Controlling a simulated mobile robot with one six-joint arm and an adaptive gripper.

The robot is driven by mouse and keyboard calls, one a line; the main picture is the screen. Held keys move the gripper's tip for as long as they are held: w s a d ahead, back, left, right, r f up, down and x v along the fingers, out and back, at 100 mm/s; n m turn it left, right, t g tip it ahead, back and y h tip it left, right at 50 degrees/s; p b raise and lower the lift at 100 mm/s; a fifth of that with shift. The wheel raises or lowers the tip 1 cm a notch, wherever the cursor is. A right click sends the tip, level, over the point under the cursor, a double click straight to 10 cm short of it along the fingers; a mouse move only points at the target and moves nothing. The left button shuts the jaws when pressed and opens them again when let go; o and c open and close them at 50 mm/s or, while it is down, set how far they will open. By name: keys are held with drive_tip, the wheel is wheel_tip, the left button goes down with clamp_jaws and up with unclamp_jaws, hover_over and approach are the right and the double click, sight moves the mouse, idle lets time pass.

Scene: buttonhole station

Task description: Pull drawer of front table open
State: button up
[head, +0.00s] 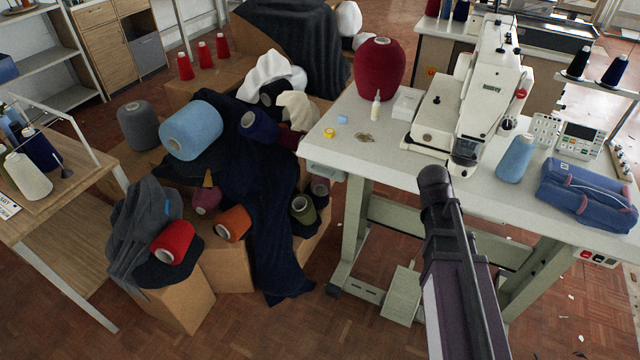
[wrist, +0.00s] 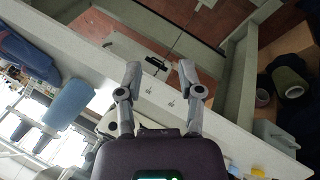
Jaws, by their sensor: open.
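The front table (head: 390,150) is pale, with a sewing machine on top. A small pale grey-blue drawer (head: 326,172) hangs under its left front corner; it looks shut, but I cannot make out a handle. In the wrist view a pale box shape at lower right, beside the table edge, looks like the drawer (wrist: 276,136). My gripper (head: 434,180) is in front of the table edge, to the right of the drawer and apart from it. In the wrist view my gripper (wrist: 160,72) has its two fingers spread with nothing between them, across the table's front edge (wrist: 190,108).
The sewing machine (head: 490,90), a blue cone (head: 515,158) and a folded blue bundle (head: 588,192) stand on the table's right part. Boxes with cloth and yarn cones, such as an olive cone (head: 303,210), crowd the drawer's left side. Floor (head: 385,325) shows below.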

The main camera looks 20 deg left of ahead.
drive_tip(key=w+a+f+n+t+h+b, duration=0.1)
drive_tip(key=w+a+f+n+t+b, duration=0.15)
drive_tip(key=a, duration=0.25)
drive_tip(key=w+a+f+n+t+b, duration=0.1)
drive_tip(key=w+a+f+b, duration=0.2)
drive_tip(key=a+b, duration=0.1)
drive_tip(key=n+t+y+b, duration=0.3)
drive_tip(key=n+t+b, duration=0.6)
drive_tip(key=b, duration=0.8)
approach(321, 173)
drive_tip(key=v, duration=0.3)
drive_tip(key=shift+s+r+n, duration=0.15)
drive_tip(key=shift+n, duration=0.2)
drive_tip(key=shift+d, duration=0.1)
drive_tip(key=b+x, duration=0.1)
drive_tip(key=x, duration=0.6)
drive_tip(key=b+x, duration=0.1)
drive_tip(key=x, duration=0.6)
drive_tip(key=shift+s+a+f+b, duration=0.1)
drive_tip(key=shift+a+f+b, duration=0.1)
drive_tip(key=shift+b, duration=0.15)
clamp_jaws()
